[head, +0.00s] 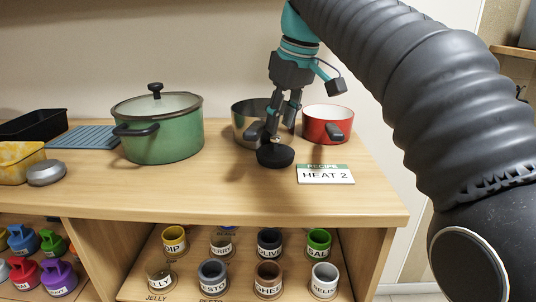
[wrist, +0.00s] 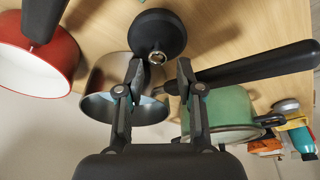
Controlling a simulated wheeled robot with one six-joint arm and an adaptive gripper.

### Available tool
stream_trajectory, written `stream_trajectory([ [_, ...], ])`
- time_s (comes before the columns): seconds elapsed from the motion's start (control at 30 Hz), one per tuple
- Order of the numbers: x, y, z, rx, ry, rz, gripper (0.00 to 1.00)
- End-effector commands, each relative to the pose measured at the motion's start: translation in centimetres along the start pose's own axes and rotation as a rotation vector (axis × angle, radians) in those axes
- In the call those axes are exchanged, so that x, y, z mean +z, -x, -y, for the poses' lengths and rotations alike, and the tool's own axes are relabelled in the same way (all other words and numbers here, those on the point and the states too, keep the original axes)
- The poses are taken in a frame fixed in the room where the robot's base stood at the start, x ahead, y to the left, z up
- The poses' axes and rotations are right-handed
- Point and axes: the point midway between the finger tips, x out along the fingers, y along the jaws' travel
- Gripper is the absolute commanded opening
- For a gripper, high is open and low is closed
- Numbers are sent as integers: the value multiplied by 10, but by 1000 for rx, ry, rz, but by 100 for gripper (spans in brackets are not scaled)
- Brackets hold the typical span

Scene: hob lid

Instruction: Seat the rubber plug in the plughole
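A black round plug-like piece (head: 275,156) with a small metal ring on top is at the counter's front, left of the recipe card. It also shows in the wrist view (wrist: 157,30), with its ring facing my gripper. My gripper (head: 280,125) points down above it. In the wrist view my gripper (wrist: 161,66) has its two fingers apart, with the ring just beyond the fingertips and apparently nothing clamped. Whether the piece touches the counter is hard to tell. I see no plughole in either view.
A green lidded pot (head: 165,135) stands left, a steel pan (head: 243,108) behind my gripper and a red pan (head: 322,118) to the right. A card reading HEAT 2 (head: 325,174) lies near the wooden counter's (head: 180,190) front. Labelled jars fill shelves below.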

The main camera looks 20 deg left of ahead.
Motion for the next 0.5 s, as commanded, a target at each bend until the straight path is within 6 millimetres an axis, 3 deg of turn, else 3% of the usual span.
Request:
stream_trajectory([
  [0.33, -4, -41, 0, -2, 0, 2, 37],
  [0.5, -4, -52, -1, -1, 0, 1, 37],
])
